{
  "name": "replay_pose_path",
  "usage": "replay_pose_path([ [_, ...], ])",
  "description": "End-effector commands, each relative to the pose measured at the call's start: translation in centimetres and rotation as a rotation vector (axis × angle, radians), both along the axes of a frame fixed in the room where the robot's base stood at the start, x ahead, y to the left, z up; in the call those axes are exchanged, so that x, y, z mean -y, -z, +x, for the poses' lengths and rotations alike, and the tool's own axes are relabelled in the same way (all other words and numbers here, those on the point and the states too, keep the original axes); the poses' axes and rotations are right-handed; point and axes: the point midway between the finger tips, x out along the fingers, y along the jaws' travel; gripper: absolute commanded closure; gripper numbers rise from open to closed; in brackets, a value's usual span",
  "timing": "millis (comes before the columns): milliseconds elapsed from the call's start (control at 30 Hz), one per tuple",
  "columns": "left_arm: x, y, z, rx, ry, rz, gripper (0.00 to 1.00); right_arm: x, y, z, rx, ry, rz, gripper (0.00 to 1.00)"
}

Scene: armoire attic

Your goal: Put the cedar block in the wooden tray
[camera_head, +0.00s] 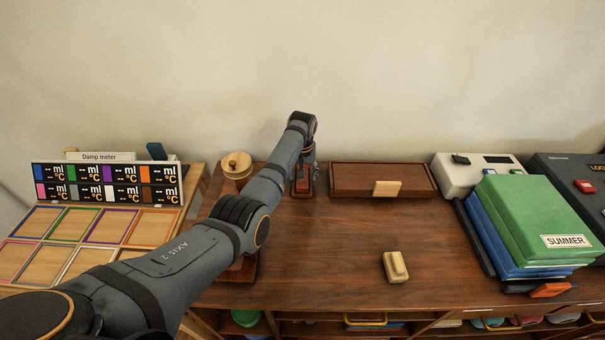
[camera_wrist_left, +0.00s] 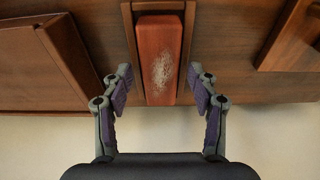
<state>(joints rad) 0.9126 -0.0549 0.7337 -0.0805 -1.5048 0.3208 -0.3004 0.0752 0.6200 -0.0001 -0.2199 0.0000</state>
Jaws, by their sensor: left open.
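A reddish-brown block with a pale worn patch (camera_wrist_left: 160,58), which looks like the cedar block, lies in a narrow wooden holder; in the head view it (camera_head: 302,187) is partly hidden by my left arm. The dark wooden tray (camera_head: 350,192) lies just right of it along the wall, with a pale tab on its front; it also shows at the left of the left wrist view (camera_wrist_left: 30,70). My left gripper (camera_wrist_left: 161,82) is open and empty, its fingers either side of the block's wall-side end, with visible gaps. My right gripper is not in view.
A pale wooden block with a raised top (camera_head: 395,266) lies on the front of the desk. A green and blue book stack (camera_head: 530,220) stands right. A damp meter board (camera_head: 105,185) and a round-topped wooden post (camera_head: 236,165) stand left. The desk middle is clear.

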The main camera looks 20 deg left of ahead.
Motion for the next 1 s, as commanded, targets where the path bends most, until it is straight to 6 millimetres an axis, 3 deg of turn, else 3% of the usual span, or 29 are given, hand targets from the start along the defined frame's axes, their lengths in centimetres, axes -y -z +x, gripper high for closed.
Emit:
replay_pose_path([
  [167,0.1,-1.7,-0.1,0.003,0.000,0.000,0.40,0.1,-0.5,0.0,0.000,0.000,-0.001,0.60],
  [400,0.3,-7.5,-0.9,0.005,0.001,0.001,0.40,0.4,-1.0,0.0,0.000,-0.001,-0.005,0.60],
  [600,0.5,-11.0,-1.5,0.002,0.001,0.000,0.40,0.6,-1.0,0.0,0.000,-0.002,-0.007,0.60],
  [733,0.5,-12.0,-1.6,0.001,0.000,-0.001,0.40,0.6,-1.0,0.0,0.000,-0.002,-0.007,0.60],
  [1000,0.5,-12.2,-1.7,0.000,0.000,0.000,0.40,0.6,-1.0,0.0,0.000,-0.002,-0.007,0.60],
])
